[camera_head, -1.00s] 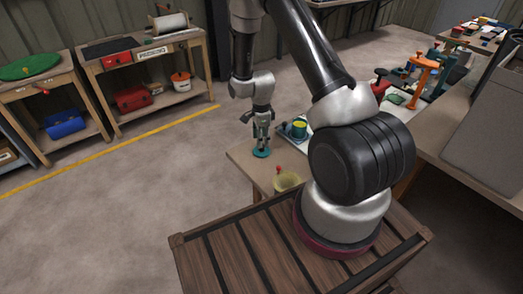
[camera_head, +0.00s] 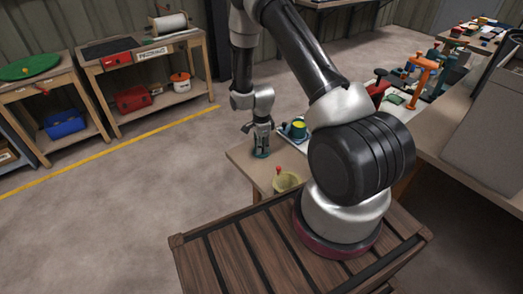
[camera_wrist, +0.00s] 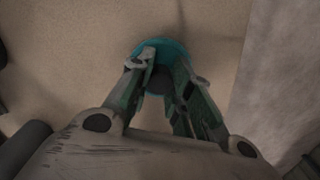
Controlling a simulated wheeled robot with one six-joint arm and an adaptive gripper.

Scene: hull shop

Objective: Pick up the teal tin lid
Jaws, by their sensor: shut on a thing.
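The teal tin lid (camera_head: 261,155) is a small round disc on the near left corner of the wooden bench (camera_head: 240,160). In the wrist view it shows as a teal round (camera_wrist: 178,48) beyond and partly behind my fingers. My gripper (camera_head: 261,149) points straight down at the lid. In the wrist view my gripper (camera_wrist: 164,68) has its fingers drawn in over the lid, shut on it. The exact contact at the fingertips is hidden. The lid appears still at bench height.
A blue tray (camera_head: 293,132) with a yellow-topped teal tin stands just right of my gripper. A yellowish pot (camera_head: 286,182) with a red knob above it is closer on the bench. More tools, including an orange one (camera_head: 425,72), crowd the right side.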

